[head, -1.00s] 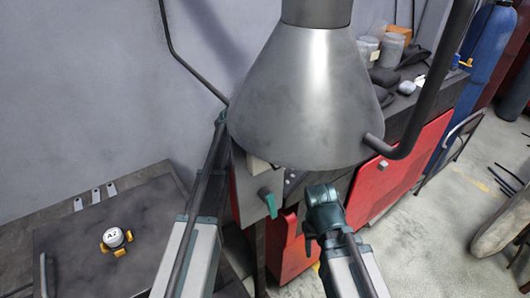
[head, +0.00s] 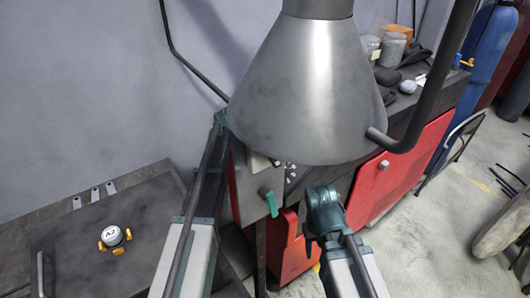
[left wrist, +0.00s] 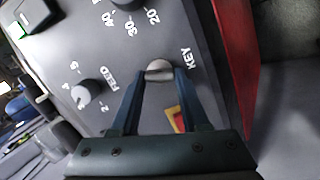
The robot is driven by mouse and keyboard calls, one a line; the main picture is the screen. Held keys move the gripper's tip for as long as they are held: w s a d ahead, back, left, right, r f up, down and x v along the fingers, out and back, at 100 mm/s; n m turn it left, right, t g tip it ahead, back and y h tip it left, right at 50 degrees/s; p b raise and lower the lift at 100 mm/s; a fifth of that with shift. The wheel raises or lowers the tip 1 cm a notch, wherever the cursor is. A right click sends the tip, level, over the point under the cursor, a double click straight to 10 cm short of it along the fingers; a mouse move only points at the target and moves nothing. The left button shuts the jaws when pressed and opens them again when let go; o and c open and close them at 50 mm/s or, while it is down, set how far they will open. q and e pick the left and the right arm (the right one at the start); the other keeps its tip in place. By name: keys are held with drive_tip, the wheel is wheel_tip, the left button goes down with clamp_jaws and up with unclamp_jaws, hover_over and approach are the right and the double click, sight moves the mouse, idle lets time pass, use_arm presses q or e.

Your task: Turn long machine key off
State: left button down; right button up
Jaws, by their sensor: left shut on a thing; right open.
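The key (left wrist: 160,69) is a small rounded metal knob on a dark control panel, beside the white word KEY in the left wrist view. My left gripper (left wrist: 159,76) is shut on it, one blue-grey finger on each side. In the head view my left arm reaches up to the machine panel (head: 292,178), and the metal hood hides its gripper and the key. My right gripper (head: 322,212) is open, low in front of the red machine; its fingers are hard to make out.
A big conical metal hood (head: 300,95) hangs over the panel, with a dark bent pipe (head: 425,110) at right. A FEED dial (left wrist: 86,93) sits near the key. A dark table (head: 70,240) stands at left.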

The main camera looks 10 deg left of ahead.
use_arm(q)
drive_tip(key=shift+s+f+n+h+b, duration=0.1)
drive_tip(key=shift+n+h+b, duration=0.25)
drive_tip(key=shift+n, duration=1.55)
drive_tip(key=shift+a, duration=0.1)
drive_tip(key=shift+c, duration=2)
unclamp_jaws()
drive_tip(key=p+v, duration=1)
drive_tip(key=v, duration=0.3)
drive_tip(key=shift+s+r+p, duration=0.3)
